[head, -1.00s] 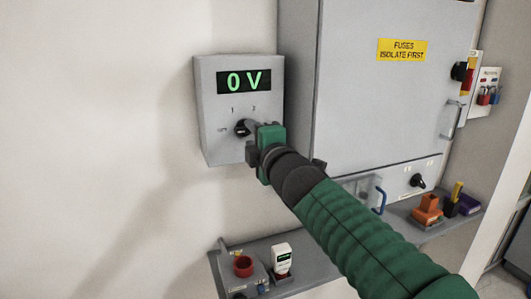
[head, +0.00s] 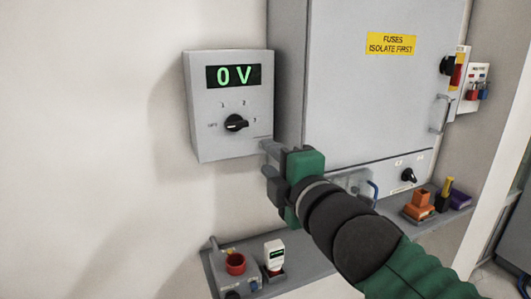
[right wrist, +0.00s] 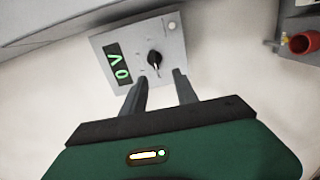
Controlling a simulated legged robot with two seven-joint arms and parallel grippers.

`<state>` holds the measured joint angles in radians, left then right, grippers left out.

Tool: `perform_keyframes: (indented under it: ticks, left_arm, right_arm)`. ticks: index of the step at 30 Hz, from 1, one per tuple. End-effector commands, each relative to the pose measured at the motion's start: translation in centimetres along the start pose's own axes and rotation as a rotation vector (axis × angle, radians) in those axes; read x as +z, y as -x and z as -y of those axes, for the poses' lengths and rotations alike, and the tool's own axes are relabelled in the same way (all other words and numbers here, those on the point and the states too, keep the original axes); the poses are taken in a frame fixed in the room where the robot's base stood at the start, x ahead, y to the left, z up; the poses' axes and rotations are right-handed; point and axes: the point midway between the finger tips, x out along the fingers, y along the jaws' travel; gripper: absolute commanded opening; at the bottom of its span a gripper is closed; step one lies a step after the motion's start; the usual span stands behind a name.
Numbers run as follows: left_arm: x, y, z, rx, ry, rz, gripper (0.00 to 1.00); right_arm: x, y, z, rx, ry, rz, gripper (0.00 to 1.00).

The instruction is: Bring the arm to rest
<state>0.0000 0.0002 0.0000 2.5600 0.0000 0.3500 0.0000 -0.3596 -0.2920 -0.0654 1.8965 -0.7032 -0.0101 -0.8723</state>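My right gripper (head: 267,159) is in the middle of the head view, just below and right of the grey voltage box (head: 205,130). In the right wrist view my right gripper (right wrist: 157,81) has its two dark fingers apart with nothing between them. My left gripper is out of view.
A large grey cabinet (head: 350,100) with a yellow sign (head: 390,43) stands right of the box. The wall at left is clear.

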Motion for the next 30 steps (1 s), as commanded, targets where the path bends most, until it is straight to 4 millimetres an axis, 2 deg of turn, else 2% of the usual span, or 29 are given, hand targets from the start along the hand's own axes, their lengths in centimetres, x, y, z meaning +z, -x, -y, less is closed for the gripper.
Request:
perform_keyframes:
  ticks: [2, 4, 5, 6, 8, 9, 11, 12, 15, 18, 21, 24, 30]
  left_arm:
    - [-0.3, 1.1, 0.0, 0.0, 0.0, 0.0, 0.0]
    - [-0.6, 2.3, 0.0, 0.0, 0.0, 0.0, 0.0]
    - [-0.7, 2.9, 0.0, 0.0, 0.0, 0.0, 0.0]
    - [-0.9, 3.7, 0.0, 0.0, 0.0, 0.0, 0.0]
    - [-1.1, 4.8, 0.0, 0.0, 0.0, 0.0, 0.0]
    - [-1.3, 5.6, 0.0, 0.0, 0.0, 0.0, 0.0]
    - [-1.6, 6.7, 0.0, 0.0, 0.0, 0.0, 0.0]
    - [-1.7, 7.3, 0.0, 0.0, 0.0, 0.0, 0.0]
    - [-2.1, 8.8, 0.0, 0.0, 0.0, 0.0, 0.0]
    - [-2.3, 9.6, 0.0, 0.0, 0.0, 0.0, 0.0]
    - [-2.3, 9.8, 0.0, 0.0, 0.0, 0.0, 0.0]
    - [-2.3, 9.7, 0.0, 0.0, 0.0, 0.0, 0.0]
    - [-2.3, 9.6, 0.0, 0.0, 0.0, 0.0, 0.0]
  right_arm:
    - [1.3, -0.6, 2.6, -0.079, -0.088, 0.038, 0.35]
    - [3.2, -1.0, 7.0, -0.189, -0.232, 0.105, 0.35]
    - [4.1, -0.8, 9.2, -0.244, -0.31, 0.145, 0.35]
    - [5.3, -0.4, 12.6, -0.323, -0.421, 0.21, 0.35]
    - [7.0, 1.1, 17.8, -0.433, -0.596, 0.322, 0.35]
    - [8.0, 2.5, 21.1, -0.501, -0.71, 0.407, 0.35]
    - [9.1, 5.3, 25.8, -0.595, -0.883, 0.548, 0.35]
    - [9.6, 7.5, 28.6, -0.65, -0.994, 0.651, 0.35]
    - [9.8, 13.4, 34.3, -0.753, -1.236, 0.907, 0.35]
    - [9.2, 18.2, 37.6, -0.806, -1.402, 1.112, 0.35]
    - [8.6, 20.6, 39.2, -0.824, -1.485, 1.224, 0.35]
    - [8.4, 21.2, 39.8, -0.827, -1.507, 1.254, 0.35]
    - [8.4, 21.1, 39.7, -0.826, -1.503, 1.248, 0.35]
